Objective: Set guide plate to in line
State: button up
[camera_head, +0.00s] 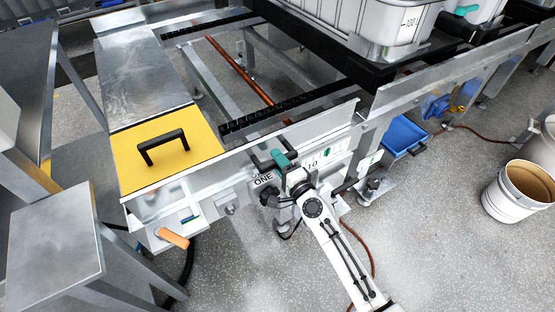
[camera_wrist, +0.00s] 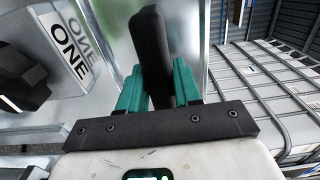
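A long silver metal plate (camera_head: 240,156), which looks like the guide plate, runs along the near side of the conveyor frame. A black handle (camera_wrist: 151,45) stands in front of bare metal in the wrist view. My gripper (camera_head: 281,157) has green fingers, and in the wrist view the gripper (camera_wrist: 160,85) has one finger on each side of the handle, seemingly touching it. The handle's lower end is hidden behind the gripper body. A white label reading ONE (camera_head: 264,180) is beside the gripper; the label also shows in the wrist view (camera_wrist: 72,45).
A yellow panel (camera_head: 130,170) with a black handle lies left of the gripper. An orange-handled lever (camera_head: 174,238) sticks out below it. A second metal rail (camera_head: 440,68) continues to the right. Floor in front is mostly clear.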

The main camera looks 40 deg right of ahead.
jog(key=o, duration=0.3)
jog(key=shift+o, duration=0.2)
jog(key=s+a+b, duration=0.1)
jog(key=s+a, duration=0.1)
jog(key=s, duration=0.8)
jog(key=shift+s+b, duration=0.3)
jog(key=shift+b, duration=0.05)
